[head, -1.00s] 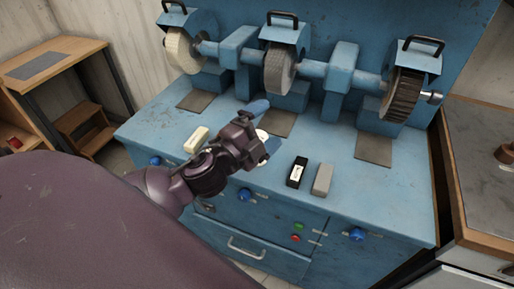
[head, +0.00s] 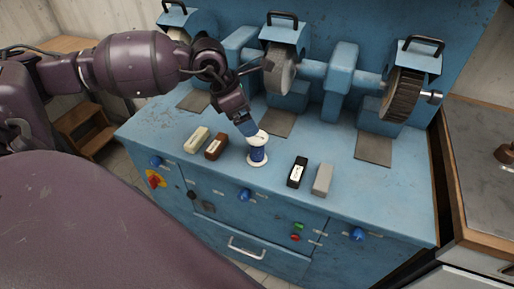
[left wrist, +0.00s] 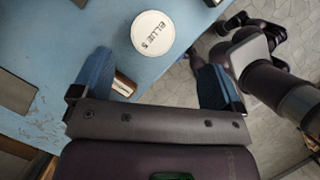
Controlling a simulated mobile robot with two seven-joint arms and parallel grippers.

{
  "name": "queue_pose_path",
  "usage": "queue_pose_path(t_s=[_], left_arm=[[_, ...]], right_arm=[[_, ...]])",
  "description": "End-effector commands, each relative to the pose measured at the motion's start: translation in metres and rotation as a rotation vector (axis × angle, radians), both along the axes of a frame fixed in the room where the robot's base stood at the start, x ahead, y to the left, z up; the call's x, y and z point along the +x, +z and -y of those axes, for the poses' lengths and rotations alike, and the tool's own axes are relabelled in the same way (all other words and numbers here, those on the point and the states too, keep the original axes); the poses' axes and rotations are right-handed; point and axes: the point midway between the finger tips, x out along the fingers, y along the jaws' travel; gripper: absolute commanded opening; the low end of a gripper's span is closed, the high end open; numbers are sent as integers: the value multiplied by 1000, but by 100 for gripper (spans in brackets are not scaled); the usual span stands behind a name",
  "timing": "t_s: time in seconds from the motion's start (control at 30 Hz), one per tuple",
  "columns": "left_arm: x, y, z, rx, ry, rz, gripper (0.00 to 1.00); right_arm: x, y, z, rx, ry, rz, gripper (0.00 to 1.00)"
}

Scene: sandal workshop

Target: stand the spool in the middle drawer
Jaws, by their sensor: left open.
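The spool (head: 257,155), blue thread between white end discs, stands upright on the blue bench top near its front edge. Its white top disc with dark lettering shows in the left wrist view (left wrist: 152,33). My left gripper (head: 245,128) is open and empty, just above and behind the spool in the head view. In the left wrist view the spool lies beyond the fingertips of my left gripper (left wrist: 152,72), not between them. A blue drawer front with a pale handle (head: 246,249) is shut below the bench top; I cannot tell if it is the middle drawer.
A cream block (head: 197,140) and a brown block (head: 216,146) lie left of the spool. A black block (head: 297,172) and a grey block (head: 323,180) lie right of it. Grinding and brush wheels (head: 404,93) stand along the back. Blue knobs (head: 245,195) jut from the front.

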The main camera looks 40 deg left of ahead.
Motion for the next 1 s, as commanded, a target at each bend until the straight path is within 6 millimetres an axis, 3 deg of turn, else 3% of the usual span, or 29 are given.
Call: queue_pose_path(t_s=[0.17,0.4,0.77,1.0], left_arm=[[5,-9,-9,57,3,-5,92],[14,-40,1,54,3,-5,92],[19,-59,7,54,2,-4,92],[25,-90,17,52,4,-5,92]], right_arm=[[0,-2,-1,2,-1,-3,87],[-1,-6,-1,2,-1,-8,87],[2,-4,-1,-1,4,0,87],[1,-7,0,-4,6,-4,87]])
